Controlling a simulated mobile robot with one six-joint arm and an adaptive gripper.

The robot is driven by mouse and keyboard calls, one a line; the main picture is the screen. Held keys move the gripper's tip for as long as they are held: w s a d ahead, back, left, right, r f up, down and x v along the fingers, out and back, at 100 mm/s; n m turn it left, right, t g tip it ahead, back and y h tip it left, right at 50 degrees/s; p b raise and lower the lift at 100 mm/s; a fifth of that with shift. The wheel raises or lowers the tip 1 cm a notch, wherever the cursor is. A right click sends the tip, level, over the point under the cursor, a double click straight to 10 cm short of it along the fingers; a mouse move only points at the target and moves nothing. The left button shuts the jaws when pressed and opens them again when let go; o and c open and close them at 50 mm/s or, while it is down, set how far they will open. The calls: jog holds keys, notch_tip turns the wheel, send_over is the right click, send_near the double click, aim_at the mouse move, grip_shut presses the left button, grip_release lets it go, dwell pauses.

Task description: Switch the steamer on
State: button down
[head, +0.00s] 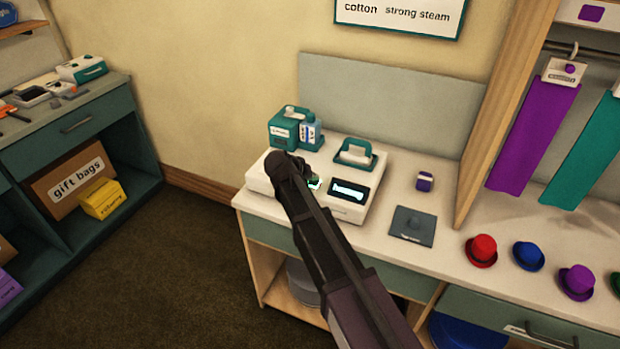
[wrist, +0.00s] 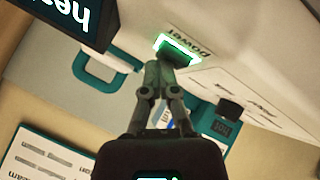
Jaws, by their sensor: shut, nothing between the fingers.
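In the head view my arm hides the fingers and most of the switch.
A teal container (head: 284,128) and a blue-white bottle (head: 311,133) stand behind the steamer. A dark plate (head: 412,226) and a small purple box (head: 425,181) lie to its right. Hats, such as the red one (head: 481,250), stand farther right. A wooden partition (head: 505,110) rises there.

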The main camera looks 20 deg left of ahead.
jog(key=shift+r, duration=0.1)
jog(key=shift+r+p, duration=0.2)
jog(key=shift+p, duration=0.2)
jog(key=shift+r, duration=0.1)
notch_tip(320, 180, up, 6)
jog(key=p, duration=0.6)
dwell(0.3)
dwell(1.4)
